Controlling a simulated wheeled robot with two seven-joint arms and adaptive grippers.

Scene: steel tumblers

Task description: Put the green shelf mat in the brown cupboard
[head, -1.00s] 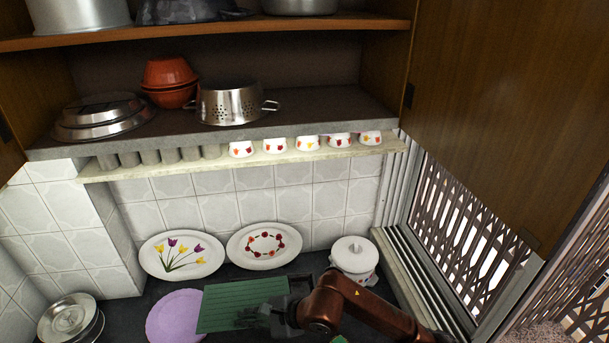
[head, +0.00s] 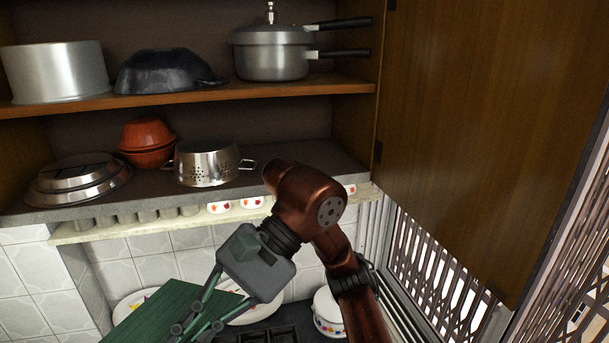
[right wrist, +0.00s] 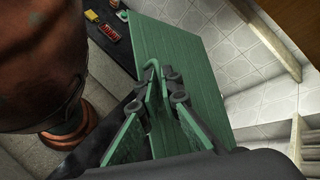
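The green shelf mat (head: 152,314) is a flat ribbed board at the bottom of the head view, held tilted above the counter. My right gripper (head: 190,329) is shut on its edge. In the right wrist view the mat (right wrist: 190,60) extends away from the right gripper's fingers (right wrist: 165,88). The brown cupboard (head: 230,91) stands open above, with a wooden upper shelf and a grey lower shelf (head: 110,208). The mat is below and in front of the lower shelf. My left gripper is not in view.
The lower shelf holds steel pans (head: 78,180), red bowls (head: 147,143) and a colander (head: 208,165); its right part looks free behind my arm. Pots and a pressure cooker (head: 272,52) fill the upper shelf. An open door (head: 480,120) hangs at right. Small cups (head: 252,202) line the ledge.

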